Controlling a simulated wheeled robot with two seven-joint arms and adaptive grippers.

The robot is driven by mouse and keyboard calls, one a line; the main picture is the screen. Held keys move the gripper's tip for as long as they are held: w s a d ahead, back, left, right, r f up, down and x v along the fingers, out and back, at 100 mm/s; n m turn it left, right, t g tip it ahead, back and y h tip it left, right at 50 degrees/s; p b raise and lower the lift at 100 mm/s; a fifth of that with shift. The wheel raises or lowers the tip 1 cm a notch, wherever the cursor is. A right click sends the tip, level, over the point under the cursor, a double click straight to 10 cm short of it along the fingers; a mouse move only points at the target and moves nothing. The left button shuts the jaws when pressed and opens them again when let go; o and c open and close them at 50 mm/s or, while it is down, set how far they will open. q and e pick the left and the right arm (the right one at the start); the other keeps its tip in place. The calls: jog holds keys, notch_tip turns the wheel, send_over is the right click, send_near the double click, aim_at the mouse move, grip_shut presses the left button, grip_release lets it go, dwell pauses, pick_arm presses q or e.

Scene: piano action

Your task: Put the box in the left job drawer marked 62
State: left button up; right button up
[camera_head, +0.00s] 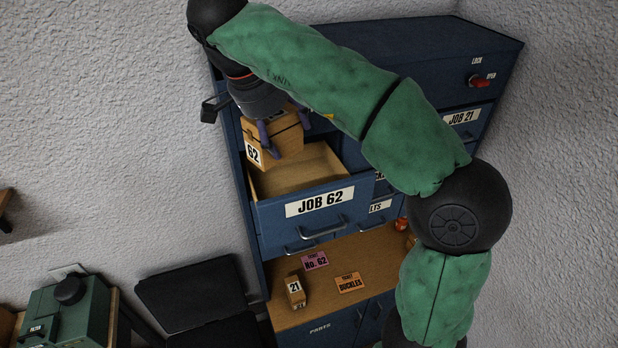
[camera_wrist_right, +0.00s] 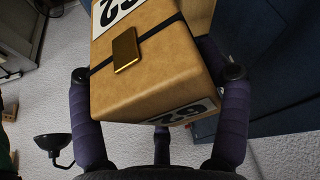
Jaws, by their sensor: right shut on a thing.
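The tan box marked 62 (camera_head: 271,144) is held over the back left part of the open drawer labelled JOB 62 (camera_head: 325,214). The bare inside (camera_head: 300,175) of this drawer shows beside the box. My right gripper (camera_head: 279,133) is shut on the box from above. In the right wrist view the box (camera_wrist_right: 150,80), with a dark band and a brass clasp, sits between the purple fingers of the gripper (camera_wrist_right: 160,115). Whether the box touches the drawer floor or wall cannot be told. My left gripper is out of view.
My right arm crosses in front of the blue cabinet (camera_head: 420,50). A red lock knob (camera_head: 478,81) and the JOB 21 drawer (camera_head: 465,117) are at right. Below, a small box marked 21 (camera_head: 295,291), a pink ticket (camera_head: 316,261) and an orange ticket (camera_head: 350,283) lie on the wooden shelf.

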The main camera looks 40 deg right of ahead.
aim_at(294, 152)
jog(key=w+d+p, duration=0.1)
jog(key=d, duration=0.6)
jog(key=shift+w+d+f, duration=0.1)
jog(key=shift+d+f, duration=0.05)
jog(key=shift+f, duration=4.4)
jog(key=shift+w+d+f, duration=0.1)
jog(key=shift+d+f, duration=0.05)
jog(key=shift+f, duration=4.35)
jog(key=shift+s+f, duration=0.1)
jog(key=o, duration=1.3)
jog(key=v, duration=1.2)
